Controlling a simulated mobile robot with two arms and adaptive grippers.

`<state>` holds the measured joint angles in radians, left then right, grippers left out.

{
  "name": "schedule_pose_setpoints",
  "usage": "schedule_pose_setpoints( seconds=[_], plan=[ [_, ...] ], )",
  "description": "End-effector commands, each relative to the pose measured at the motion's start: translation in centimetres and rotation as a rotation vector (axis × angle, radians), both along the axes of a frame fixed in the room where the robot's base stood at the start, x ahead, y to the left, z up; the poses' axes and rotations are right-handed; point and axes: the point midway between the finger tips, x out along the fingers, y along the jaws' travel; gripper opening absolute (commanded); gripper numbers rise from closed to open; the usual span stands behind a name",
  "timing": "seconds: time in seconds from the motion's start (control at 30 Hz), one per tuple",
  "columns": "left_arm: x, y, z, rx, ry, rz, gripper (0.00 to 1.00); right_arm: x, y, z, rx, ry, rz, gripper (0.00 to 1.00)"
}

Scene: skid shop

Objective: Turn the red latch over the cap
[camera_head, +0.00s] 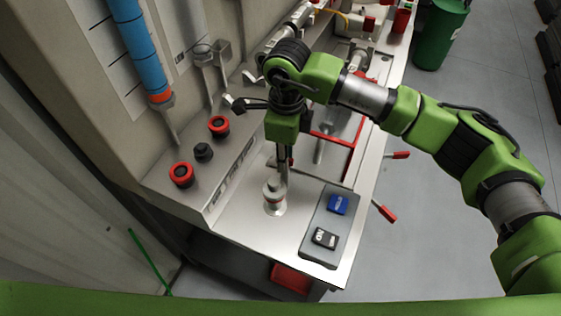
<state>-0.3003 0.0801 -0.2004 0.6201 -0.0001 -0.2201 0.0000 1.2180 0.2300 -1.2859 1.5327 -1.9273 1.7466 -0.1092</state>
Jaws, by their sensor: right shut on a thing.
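A small silvery cap (274,204) stands upright on the steel bench top, with a thin reddish band near its top. My right gripper (282,176) points down at the cap from above. Its narrow fingers are shut on a small part at the cap's top, which appears to be the red latch. The fingers hide most of that part, so I cannot tell how far it is turned. My left gripper is not in view.
Two red-ringed knobs (181,174) and a black knob (203,152) stand left on the bench. A grey tray (318,217) with blue and black items lies right of the cap. Red-handled levers (386,212) stick out past the right edge. A green cylinder (440,35) stands behind.

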Motion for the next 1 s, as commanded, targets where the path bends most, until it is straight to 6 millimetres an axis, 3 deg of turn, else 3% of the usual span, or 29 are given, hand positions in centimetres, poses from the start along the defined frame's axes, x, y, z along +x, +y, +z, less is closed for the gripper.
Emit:
schedule_pose_setpoints(
  seconds=[0.47, 1.0],
  plan=[
    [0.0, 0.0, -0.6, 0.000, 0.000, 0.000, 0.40, 0.0, 0.0, -0.1, 0.000, 0.001, 0.044, 0.06],
    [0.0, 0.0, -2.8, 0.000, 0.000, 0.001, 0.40, 0.0, 0.0, -0.2, -0.001, 0.000, 0.226, 0.06]
  ],
)
